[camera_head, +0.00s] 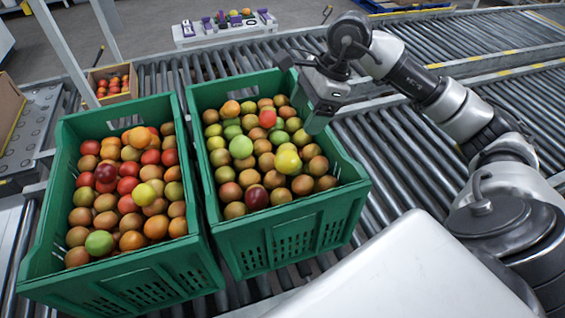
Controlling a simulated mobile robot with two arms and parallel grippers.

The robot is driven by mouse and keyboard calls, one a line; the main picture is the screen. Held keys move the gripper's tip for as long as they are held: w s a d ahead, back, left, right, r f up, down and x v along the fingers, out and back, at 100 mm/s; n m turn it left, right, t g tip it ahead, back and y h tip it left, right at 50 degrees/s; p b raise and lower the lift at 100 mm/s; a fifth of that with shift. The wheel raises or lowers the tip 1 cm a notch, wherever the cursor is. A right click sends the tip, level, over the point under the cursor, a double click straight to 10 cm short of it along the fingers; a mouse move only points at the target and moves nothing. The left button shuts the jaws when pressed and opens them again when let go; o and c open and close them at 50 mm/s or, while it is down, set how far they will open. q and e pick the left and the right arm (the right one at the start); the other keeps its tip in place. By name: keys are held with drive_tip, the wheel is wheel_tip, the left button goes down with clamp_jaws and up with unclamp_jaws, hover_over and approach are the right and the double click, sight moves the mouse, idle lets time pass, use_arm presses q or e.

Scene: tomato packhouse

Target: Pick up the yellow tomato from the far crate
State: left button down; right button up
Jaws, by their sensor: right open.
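Two green crates full of tomatoes stand side by side on the roller conveyor. The right crate (275,232) reaches a little farther back; a yellow tomato (288,161) lies on top of its pile, right of the middle. The left crate (120,287) holds mostly red and orange tomatoes, with a yellow-green one (145,194) on top. My right gripper (304,94) hangs over the back right part of the right crate, open and empty, above and behind the yellow tomato and apart from it. My left gripper is not in view.
A cardboard box (112,99) of red tomatoes is behind the left crate. A low white bench (228,32) with small purple and yellow items stands at the back. Bare rollers (405,150) lie right of the crates.

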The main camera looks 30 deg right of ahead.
sight(291, 153)
drive_tip(key=b+x, duration=0.1)
drive_tip(key=x, duration=0.2)
drive_tip(key=b+x, duration=0.1)
drive_tip(key=x, duration=0.2)
drive_tip(key=d+b+x, duration=0.1)
drive_tip(key=x, duration=0.2)
drive_tip(key=shift+s+f, duration=0.2)
drive_tip(key=shift+f, duration=0.2)
drive_tip(key=x, duration=0.4)
drive_tip(key=shift+s+d+f+b, duration=0.15)
drive_tip(key=shift+s+f+b, duration=0.05)
drive_tip(key=shift+b, duration=0.15)
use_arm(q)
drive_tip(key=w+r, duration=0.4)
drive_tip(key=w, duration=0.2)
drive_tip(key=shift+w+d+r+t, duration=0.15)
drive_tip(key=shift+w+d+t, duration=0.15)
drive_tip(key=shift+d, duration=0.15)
use_arm(e)
drive_tip(key=shift+w+f, duration=0.1)
drive_tip(key=shift+f, duration=0.3)
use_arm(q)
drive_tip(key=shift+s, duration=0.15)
use_arm(e)
drive_tip(key=c, duration=0.4)
